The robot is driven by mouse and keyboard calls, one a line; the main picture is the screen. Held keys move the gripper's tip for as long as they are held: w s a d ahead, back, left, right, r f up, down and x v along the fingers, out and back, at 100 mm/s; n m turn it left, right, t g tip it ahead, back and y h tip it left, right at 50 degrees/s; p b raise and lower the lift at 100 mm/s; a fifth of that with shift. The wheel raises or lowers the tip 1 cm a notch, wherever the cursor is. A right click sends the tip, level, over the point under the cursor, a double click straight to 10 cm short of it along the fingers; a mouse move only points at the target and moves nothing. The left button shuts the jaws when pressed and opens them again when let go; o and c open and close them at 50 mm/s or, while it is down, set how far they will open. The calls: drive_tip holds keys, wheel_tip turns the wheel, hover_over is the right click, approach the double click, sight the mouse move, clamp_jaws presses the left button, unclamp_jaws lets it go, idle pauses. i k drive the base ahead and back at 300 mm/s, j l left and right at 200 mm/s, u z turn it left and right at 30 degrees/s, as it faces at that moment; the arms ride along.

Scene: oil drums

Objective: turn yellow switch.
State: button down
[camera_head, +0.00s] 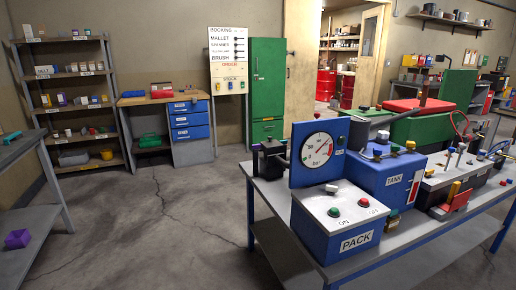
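No part clearly marked as a yellow switch shows. One small yellow knob (410,145) is on top of the blue TANK box (394,184) on the workbench. A yellow upright piece (453,191) stands by a red block further right on the bench. Small yellow parts (243,85) also sit under the STOCK label on the wall board (228,48); they are too small to tell their form or setting. My gripper is not in view.
The blue PACK box (340,225) with green and red buttons stands at the bench's near corner. A pressure gauge (317,150) is behind it. A green cabinet (267,92), drawer desk (190,122) and shelves (75,98) line the back. The cracked floor (165,220) is clear at centre left.

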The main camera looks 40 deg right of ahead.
sight(427, 174)
drive_tip(key=z, duration=1.75)
drive_tip(key=i+l+u, duration=0.15)
drive_tip(key=i+l, duration=1.05)
drive_tip(key=l, duration=0.15)
